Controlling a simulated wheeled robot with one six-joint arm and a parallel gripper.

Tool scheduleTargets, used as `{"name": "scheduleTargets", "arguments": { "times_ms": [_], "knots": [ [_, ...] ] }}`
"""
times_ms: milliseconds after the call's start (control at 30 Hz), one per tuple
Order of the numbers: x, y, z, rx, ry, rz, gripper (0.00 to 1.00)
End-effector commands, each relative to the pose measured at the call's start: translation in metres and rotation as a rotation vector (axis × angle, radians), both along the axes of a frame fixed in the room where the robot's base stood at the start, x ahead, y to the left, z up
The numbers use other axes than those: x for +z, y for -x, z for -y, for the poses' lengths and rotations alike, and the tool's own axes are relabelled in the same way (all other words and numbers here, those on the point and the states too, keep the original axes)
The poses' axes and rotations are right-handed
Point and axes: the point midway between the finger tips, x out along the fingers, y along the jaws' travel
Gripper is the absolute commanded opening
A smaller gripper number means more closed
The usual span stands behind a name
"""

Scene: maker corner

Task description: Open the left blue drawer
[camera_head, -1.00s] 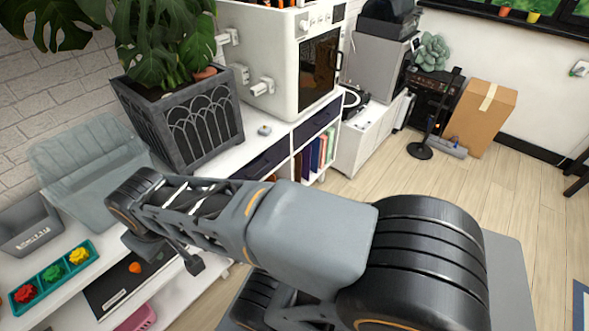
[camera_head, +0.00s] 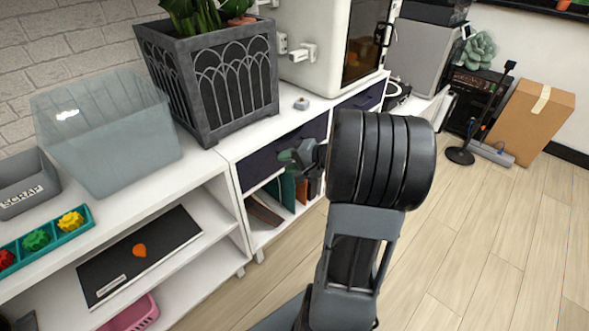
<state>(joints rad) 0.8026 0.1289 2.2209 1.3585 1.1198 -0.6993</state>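The left blue drawer (camera_head: 258,166) is a dark navy front under the white cabinet top, to the left of my arm. It looks shut, though its right part is partly hidden by my arm. The other dark blue drawer (camera_head: 367,98) is further right, also looking shut. My gripper (camera_head: 293,157) is small in view, just in front of the left drawer's face. Its fingers are too small and too covered to tell whether they are open or touch the drawer or a handle.
A grey planter (camera_head: 225,88) stands on the white cabinet above the left drawer. Books (camera_head: 288,190) stand in the compartment below. A translucent bin (camera_head: 110,140) and a grey scrap bin (camera_head: 25,185) are at left. Wooden floor (camera_head: 460,230) is clear at right.

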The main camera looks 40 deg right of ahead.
Motion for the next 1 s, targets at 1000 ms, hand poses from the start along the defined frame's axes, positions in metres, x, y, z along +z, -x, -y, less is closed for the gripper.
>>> {"name": "scheduleTargets", "arguments": {
  "times_ms": [1000],
  "knots": [
    [-0.084,-0.103,0.106,-0.392,-0.105,0.229,0.34]
  ]
}}
